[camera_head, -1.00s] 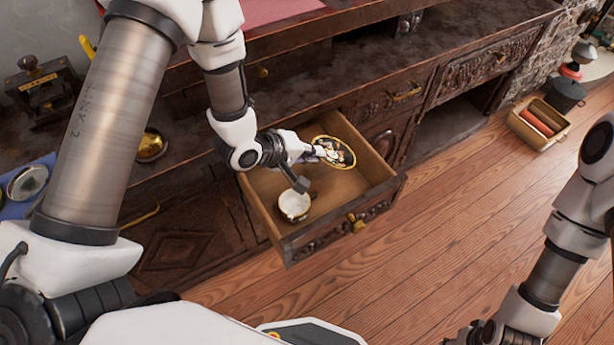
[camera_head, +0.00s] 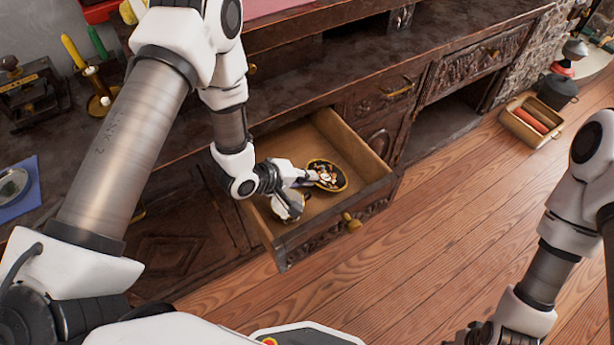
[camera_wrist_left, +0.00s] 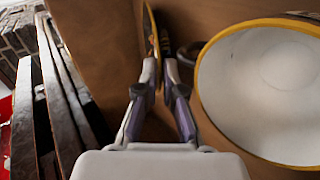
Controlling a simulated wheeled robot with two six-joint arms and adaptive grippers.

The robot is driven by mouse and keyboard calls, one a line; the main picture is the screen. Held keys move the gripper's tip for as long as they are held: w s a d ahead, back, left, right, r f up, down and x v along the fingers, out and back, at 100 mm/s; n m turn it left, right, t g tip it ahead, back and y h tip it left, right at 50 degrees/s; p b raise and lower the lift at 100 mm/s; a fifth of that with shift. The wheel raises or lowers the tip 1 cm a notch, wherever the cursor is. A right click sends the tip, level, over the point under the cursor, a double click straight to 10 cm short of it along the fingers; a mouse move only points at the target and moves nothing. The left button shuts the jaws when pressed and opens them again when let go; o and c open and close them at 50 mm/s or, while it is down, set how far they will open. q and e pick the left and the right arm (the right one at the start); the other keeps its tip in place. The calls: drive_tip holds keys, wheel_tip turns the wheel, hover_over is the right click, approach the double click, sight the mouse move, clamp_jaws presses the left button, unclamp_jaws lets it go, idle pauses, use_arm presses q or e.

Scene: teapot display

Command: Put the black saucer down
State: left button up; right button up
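The black saucer (camera_head: 327,175) has a gold rim and a pale pattern. It is inside the open wooden drawer (camera_head: 347,135), looking tilted. My left gripper (camera_head: 312,178) is shut on its near-left edge. In the left wrist view the saucer (camera_wrist_left: 149,35) shows nearly edge-on at the fingertips of my left gripper (camera_wrist_left: 161,70). Whether it touches the drawer floor I cannot tell. A white cup with a gold rim (camera_head: 290,208) is in the drawer just below the gripper, partly hidden by it. The cup (camera_wrist_left: 262,90) is large at right in the wrist view.
The drawer front with its brass knob (camera_head: 352,222) stands out from the dark cabinet. Candles (camera_head: 97,42) and a blue cloth (camera_head: 22,195) are on the top at left. A crate (camera_head: 530,122) stands on the floor at right. The drawer's right part is clear.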

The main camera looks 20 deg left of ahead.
use_arm(q)
drive_tip(key=shift+o, duration=0.6)
drive_tip(key=shift+r, duration=0.25)
drive_tip(key=p+v, duration=0.2)
drive_tip(key=v, duration=0.9)
drive_tip(key=shift+w+p, duration=0.1)
drive_tip(key=shift+p, duration=0.25)
drive_tip(key=shift+s+a+r, duration=0.2)
drive_tip(key=shift+s+a, duration=0.05)
drive_tip(key=shift+s, duration=0.1)
drive_tip(key=shift+c, duration=0.3)
